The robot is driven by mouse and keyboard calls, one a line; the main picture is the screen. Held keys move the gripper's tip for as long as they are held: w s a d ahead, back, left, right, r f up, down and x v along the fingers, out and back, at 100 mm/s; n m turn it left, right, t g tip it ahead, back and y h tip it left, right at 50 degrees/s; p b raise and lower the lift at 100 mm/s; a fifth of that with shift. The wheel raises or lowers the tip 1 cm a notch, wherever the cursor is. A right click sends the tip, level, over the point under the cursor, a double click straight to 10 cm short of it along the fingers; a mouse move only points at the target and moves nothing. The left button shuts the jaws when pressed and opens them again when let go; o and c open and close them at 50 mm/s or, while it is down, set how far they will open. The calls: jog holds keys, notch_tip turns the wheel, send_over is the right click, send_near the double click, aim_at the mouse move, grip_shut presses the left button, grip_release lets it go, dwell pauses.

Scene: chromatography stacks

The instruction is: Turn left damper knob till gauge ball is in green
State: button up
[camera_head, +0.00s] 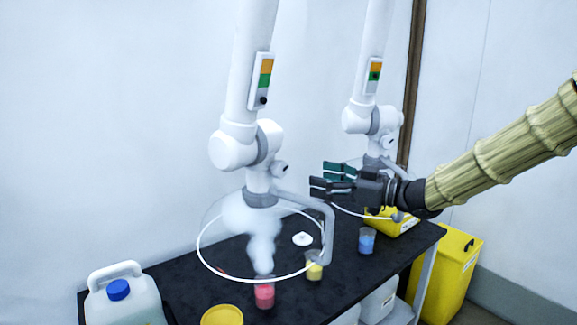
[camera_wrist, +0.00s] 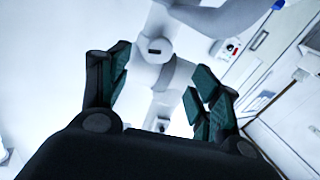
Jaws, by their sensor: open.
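The left extraction arm (camera_head: 235,135) is white, with a clear round hood (camera_head: 207,262) at its lower end. Its gauge (camera_head: 262,75) has orange and green bands; the dark ball (camera_head: 263,100) sits below the green, in the pale lower part. The left damper knob (camera_head: 281,168) is a small grey-white piece on the right of the lower joint. My gripper (camera_head: 320,178) is open and empty, right of the knob and apart from it. In the wrist view, a white part with a dark slot (camera_wrist: 155,46) shows between the open fingers; I cannot tell if it is the knob.
A second white arm (camera_head: 362,115) hangs behind, close to my gripper, its gauge (camera_head: 374,76) showing a dark ball around green. Below, a black table (camera_head: 205,270) holds a smoking red beaker (camera_head: 264,296), yellow (camera_head: 314,270) and blue (camera_head: 367,243) beakers and a jug (camera_head: 122,300).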

aim_at(284, 170)
jog(key=p+x, duration=0.2)
jog(key=x, duration=0.7)
jog(key=shift+w+a+r, duration=0.1)
jog(key=shift+a+r, duration=0.05)
jog(key=shift+a, duration=0.05)
jog(key=shift+w+a, duration=0.35)
jog(key=shift+a, duration=0.15)
jog(key=shift+s, duration=0.1)
jog(key=shift+c, duration=0.4)
jog(key=c, duration=1)
